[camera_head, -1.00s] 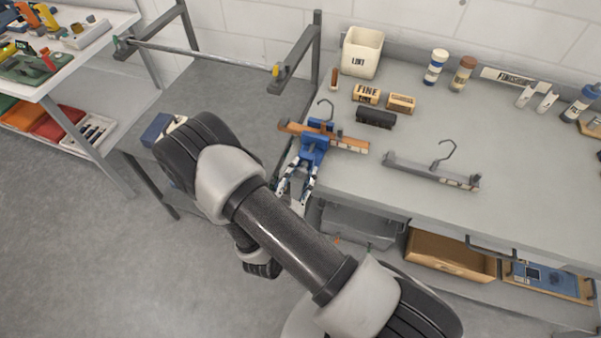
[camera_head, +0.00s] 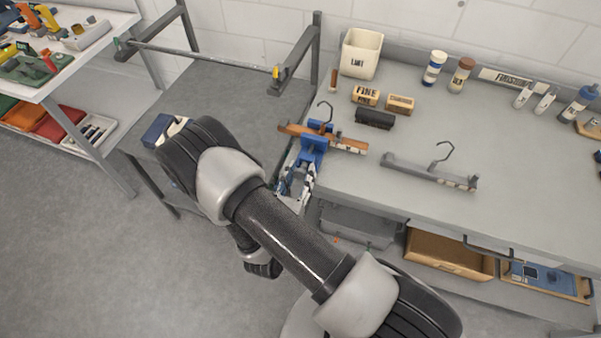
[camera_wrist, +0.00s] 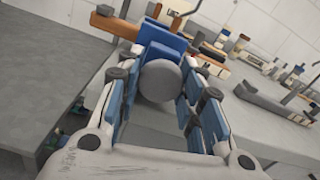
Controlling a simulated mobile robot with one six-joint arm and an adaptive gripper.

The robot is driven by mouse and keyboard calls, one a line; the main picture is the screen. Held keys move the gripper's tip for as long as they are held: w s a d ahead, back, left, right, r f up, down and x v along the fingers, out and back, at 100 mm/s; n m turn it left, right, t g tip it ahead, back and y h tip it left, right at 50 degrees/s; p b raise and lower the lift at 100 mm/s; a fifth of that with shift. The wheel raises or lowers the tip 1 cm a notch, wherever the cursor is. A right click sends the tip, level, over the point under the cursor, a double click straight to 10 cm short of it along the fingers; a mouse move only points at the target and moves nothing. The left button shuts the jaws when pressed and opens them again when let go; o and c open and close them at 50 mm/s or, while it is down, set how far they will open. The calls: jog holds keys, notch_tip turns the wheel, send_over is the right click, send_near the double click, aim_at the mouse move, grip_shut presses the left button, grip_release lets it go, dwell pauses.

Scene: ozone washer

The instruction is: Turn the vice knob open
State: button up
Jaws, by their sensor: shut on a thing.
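A blue vice (camera_head: 313,148) is fixed at the left front edge of the grey workbench (camera_head: 430,215). A wooden hanger (camera_head: 349,144) sits in its jaws, with its metal hook standing up. In the wrist view the blue vice body (camera_wrist: 162,42) is straight ahead, and the round grey vice knob (camera_wrist: 160,80) faces me. My gripper (camera_wrist: 159,92) has its fingers on both sides of the knob and is shut on it.
A grey hanger (camera_head: 430,172) lies on the bench to the right. Brushes (camera_head: 375,118), a white bin (camera_head: 361,53) and bottles (camera_head: 434,67) stand towards the back. Below the bench are a grey bin (camera_head: 358,227) and a cardboard box (camera_head: 450,255).

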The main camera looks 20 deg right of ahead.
jog(key=shift+n, duration=0.7)
jog(key=o, duration=0.8)
jog(key=shift+s, duration=0.1)
jog(key=v, duration=1.2)
